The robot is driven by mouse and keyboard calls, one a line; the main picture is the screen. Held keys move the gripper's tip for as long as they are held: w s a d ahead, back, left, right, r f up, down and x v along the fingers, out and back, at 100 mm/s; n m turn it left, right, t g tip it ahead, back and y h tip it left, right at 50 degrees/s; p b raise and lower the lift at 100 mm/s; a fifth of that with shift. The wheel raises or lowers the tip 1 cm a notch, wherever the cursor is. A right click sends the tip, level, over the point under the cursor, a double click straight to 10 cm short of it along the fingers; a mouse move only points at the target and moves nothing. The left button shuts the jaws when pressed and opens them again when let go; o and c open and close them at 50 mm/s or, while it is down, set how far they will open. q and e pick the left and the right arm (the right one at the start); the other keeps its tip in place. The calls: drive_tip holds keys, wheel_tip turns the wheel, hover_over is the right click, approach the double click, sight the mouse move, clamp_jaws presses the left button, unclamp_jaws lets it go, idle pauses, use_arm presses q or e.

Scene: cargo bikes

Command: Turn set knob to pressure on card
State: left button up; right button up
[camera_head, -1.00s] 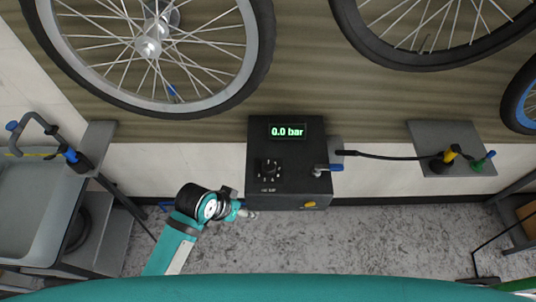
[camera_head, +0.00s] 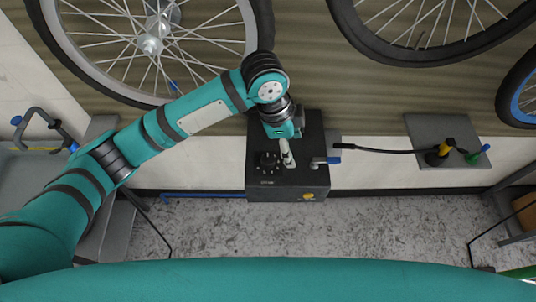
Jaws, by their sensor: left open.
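The black inflator box (camera_head: 312,182) stands against the wall in the middle of the head view. Its black set knob (camera_head: 266,161), with pale marks around it, is at the left of the face. My left gripper (camera_head: 288,160) is open over the box face, just right of the knob. I cannot tell whether it touches the box. My wrist covers the display, so no reading shows now. I cannot make out a card with a pressure on it. My right gripper is not in view.
A blue-handled lever (camera_head: 332,160) sits at the box's right side, close to my left gripper. A black hose (camera_head: 375,151) runs right to a yellow-and-black fitting (camera_head: 440,152) on a grey plate (camera_head: 424,127). Bicycle wheels (camera_head: 150,45) hang above. The floor below is clear.

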sight(268, 158)
use_arm(q)
drive_tip(key=w+a+r+m+y, duration=0.1)
drive_tip(key=w+a+r+y, duration=0.2)
drive_tip(key=w+a+r, duration=0.15)
drive_tip(key=f+p, duration=0.1)
drive_tip(key=f, duration=0.4)
drive_tip(key=f+p, duration=0.1)
drive_tip(key=f, duration=0.4)
drive_tip(key=f+p, duration=0.1)
drive_tip(key=f, duration=0.5)
drive_tip(key=shift+s+a, duration=0.15)
drive_tip(key=shift+a, duration=0.1)
drive_tip(key=shift+f+p, duration=0.3)
drive_tip(key=shift+f, duration=0.25)
drive_tip(key=shift+m, duration=0.3)
drive_tip(key=c, duration=1.1)
